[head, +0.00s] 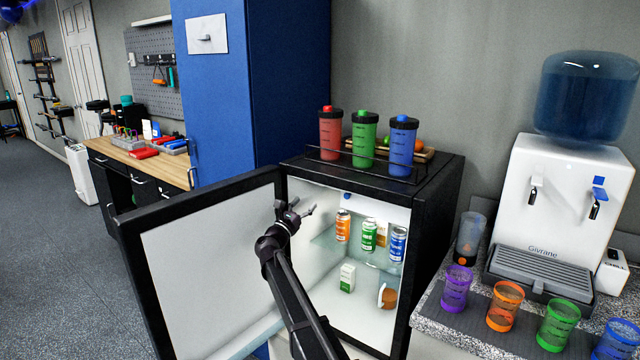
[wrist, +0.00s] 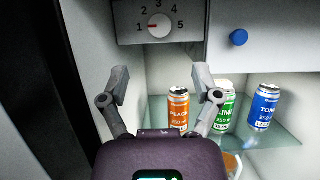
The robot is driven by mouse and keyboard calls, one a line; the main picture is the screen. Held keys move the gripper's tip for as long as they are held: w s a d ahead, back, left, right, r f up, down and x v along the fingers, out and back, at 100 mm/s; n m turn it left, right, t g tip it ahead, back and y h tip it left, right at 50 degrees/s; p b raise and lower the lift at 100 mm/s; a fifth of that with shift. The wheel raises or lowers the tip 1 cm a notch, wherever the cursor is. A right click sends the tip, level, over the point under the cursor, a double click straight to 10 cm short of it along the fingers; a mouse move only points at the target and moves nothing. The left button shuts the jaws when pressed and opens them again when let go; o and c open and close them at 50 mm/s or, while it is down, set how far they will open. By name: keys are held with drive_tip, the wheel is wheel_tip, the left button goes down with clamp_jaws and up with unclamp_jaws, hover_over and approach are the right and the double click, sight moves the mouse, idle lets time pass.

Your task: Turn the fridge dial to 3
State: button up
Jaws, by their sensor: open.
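The white round dial (wrist: 159,26) sits on a grey panel (wrist: 127,20) at the top of the wrist view, with numbers 1 to 5 around it. A small red mark shows on its left side, seemingly toward 1. I cannot make the dial out in the head view. The black mini fridge (head: 432,190) stands with its door (head: 205,265) swung open to the left. My gripper (wrist: 159,72) is open and empty, below the dial in the wrist view and apart from it. In the head view my gripper (head: 294,209) is at the fridge's opening.
Orange (wrist: 179,105), green (wrist: 224,105) and blue (wrist: 263,106) cans stand on the glass shelf (wrist: 285,138). A blue knob (wrist: 238,38) is right of the dial. Bottles stand on the fridge top. A water dispenser (head: 550,190) and several cups are at the right.

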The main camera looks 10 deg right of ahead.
drive_tip(key=p+x, duration=0.3)
drive_tip(key=x, duration=0.6)
drive_tip(key=shift+r, duration=0.1)
clamp_jaws()
